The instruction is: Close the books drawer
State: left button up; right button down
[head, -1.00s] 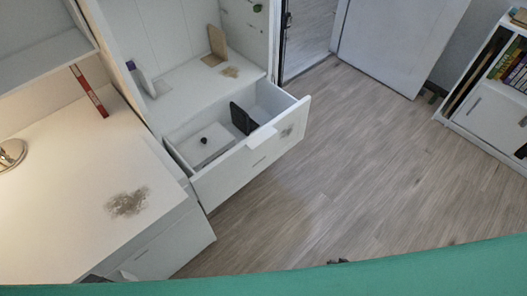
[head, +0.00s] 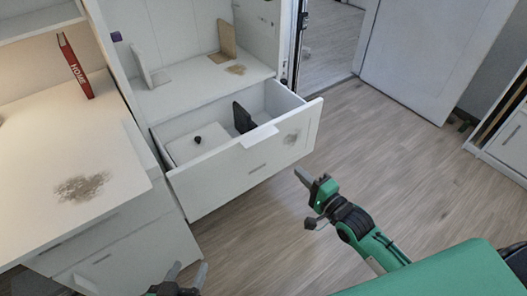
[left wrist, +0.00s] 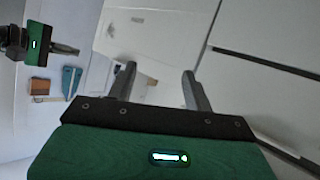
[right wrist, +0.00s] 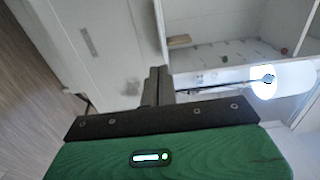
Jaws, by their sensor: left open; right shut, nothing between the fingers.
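The drawer (head: 245,168) below the open white shelf is pulled well out in the head view. A white box with a black knob (head: 197,140) and a dark upright piece (head: 243,118) are inside it. My right gripper (head: 301,176) is shut and empty, in front of the drawer's right part and apart from it. It also shows in the left wrist view (left wrist: 76,50). My left gripper (head: 188,273) is open and empty, low in the head view, below and left of the drawer front. Its spread fingers show in the left wrist view (left wrist: 158,84).
A white desk (head: 60,140) with a grey stain and a red HOME piece (head: 76,68) is at left. Closed drawer fronts (head: 120,245) are below it. A door (head: 425,55) and a shelf unit (head: 510,135) stand at right. The wooden floor (head: 400,150) between is clear.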

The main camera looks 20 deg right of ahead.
jog(key=b, duration=0.1)
send_near(265, 139)
jog(key=b+x, duration=0.1)
jog(key=x, duration=0.4)
jog(key=shift+w+a, duration=0.1)
jog(key=shift+w, duration=0.3)
pick_arm(q)
jog(key=w+r+t+h, duration=0.1)
jog(key=w+r+t, duration=0.3)
jog(key=r+t, duration=0.2)
jog(key=shift+a+r+b, duration=0.2)
jog(key=shift+r+b, duration=0.15)
jog(key=shift+r, duration=0.9)
pick_arm(e)
jog(key=shift+w+a, duration=0.2)
jog(key=shift+w, duration=0.25)
jog(key=shift+w, duration=0.1)
